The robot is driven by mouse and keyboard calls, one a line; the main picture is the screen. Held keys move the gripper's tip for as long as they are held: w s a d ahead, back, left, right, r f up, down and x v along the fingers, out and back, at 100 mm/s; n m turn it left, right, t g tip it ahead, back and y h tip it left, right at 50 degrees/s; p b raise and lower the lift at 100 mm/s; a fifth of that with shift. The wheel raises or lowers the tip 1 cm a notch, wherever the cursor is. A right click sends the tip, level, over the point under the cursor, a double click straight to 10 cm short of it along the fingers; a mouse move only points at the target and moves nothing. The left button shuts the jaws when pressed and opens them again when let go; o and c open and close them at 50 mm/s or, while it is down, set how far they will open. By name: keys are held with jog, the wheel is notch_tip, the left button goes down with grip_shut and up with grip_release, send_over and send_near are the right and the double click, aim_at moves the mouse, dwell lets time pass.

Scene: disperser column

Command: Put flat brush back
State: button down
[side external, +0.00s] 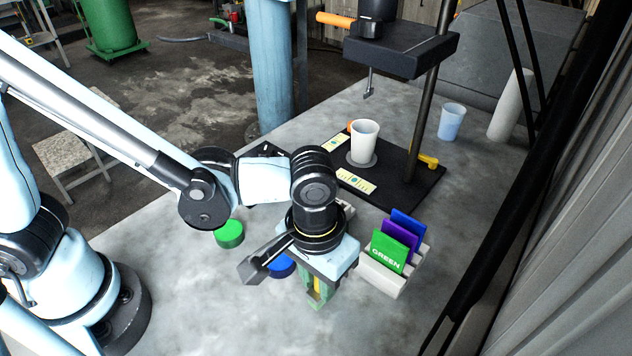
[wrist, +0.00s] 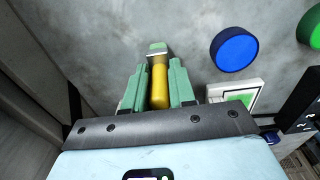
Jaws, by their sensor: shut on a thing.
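The flat brush has a yellow handle (wrist: 159,84) and a pale metal band near its far end, as the wrist view shows. My gripper (wrist: 158,88) is shut on the handle between its two green fingers. In the side view my gripper (side external: 317,290) points down over the near part of the grey table, left of the card rack. Only a sliver of the yellow handle (side external: 322,286) shows there between the fingers. I cannot tell how high the brush is above the table. No place for the brush is clearly visible.
A pale rack (side external: 383,278) holding green, purple and blue cards stands right of my gripper. A blue lid (side external: 281,266) and a green lid (side external: 229,234) lie to the left. The black disperser stand (side external: 405,190) carries a white cup (side external: 364,140). A blue cup (side external: 452,122) stands behind.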

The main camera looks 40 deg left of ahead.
jog(key=shift+f, duration=0.25)
jog(key=c, duration=0.9)
grip_release()
jog(key=shift+c, duration=0.2)
jog(key=shift+r, duration=0.1)
jog(key=r, duration=1.1)
jog(key=shift+s+a+r, duration=0.1)
jog(key=shift+s+r, duration=0.15)
jog(key=shift+r, duration=0.1)
jog(key=shift+a+r, duration=0.15)
jog(key=w+a+t, duration=0.2)
jog(key=a+t, duration=0.1)
jog(key=a, duration=0.8)
jog(key=w+a+f+t, duration=0.1)
jog(key=w+a+t, duration=0.1)
jog(key=a, duration=0.9)
jog(key=shift+a+f+t, duration=0.2)
jog(key=shift+t, duration=0.6)
jog(key=shift+w, duration=0.1)
